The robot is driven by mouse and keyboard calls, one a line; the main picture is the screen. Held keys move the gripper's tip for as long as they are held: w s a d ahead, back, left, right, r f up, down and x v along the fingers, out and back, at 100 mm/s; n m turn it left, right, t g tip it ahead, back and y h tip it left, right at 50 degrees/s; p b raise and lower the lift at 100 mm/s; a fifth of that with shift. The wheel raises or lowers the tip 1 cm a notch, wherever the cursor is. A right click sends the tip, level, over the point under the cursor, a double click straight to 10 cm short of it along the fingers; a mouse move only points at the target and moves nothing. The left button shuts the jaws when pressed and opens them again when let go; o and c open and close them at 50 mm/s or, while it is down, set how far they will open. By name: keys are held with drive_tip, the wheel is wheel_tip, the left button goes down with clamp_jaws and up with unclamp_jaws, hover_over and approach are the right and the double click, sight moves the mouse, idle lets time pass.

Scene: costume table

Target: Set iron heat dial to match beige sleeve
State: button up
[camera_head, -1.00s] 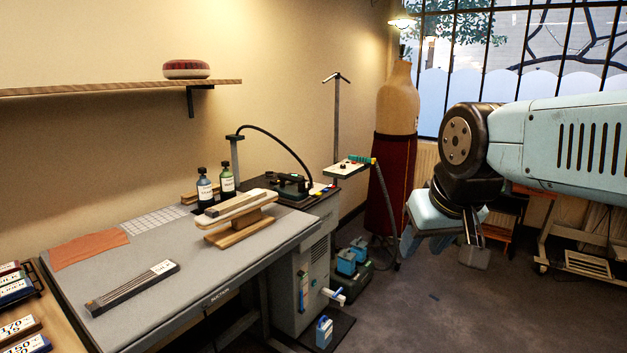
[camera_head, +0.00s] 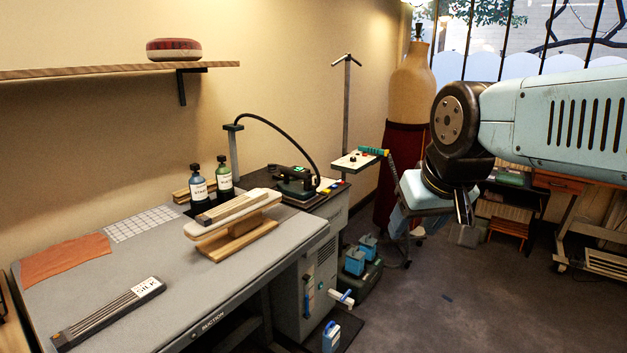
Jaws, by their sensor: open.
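The dark green and black iron (camera_head: 296,183) rests on the dark top of the steam unit at the far right end of the ironing table. Its heat dial is too small to make out. A pale beige, sleeve-like piece with grey-brown stripes (camera_head: 233,207) lies on the cream-padded sleeve board (camera_head: 222,232), which has a wooden base. I cannot tell for certain that this is the beige sleeve. My gripper (camera_head: 432,213) hangs in the air right of the table, pointing down, open and apart from the iron.
The grey ironing table (camera_head: 190,285) holds an orange cloth (camera_head: 66,258), a striped block labelled SILK (camera_head: 108,312) and two bottles (camera_head: 198,186). A stand with a small control panel (camera_head: 357,161) rises right of the iron. Blue containers (camera_head: 355,262) sit on the floor. Carpet is clear below my arm.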

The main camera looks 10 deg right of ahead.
drive_tip(key=o, duration=0.5)
drive_tip(key=shift+c, duration=0.2)
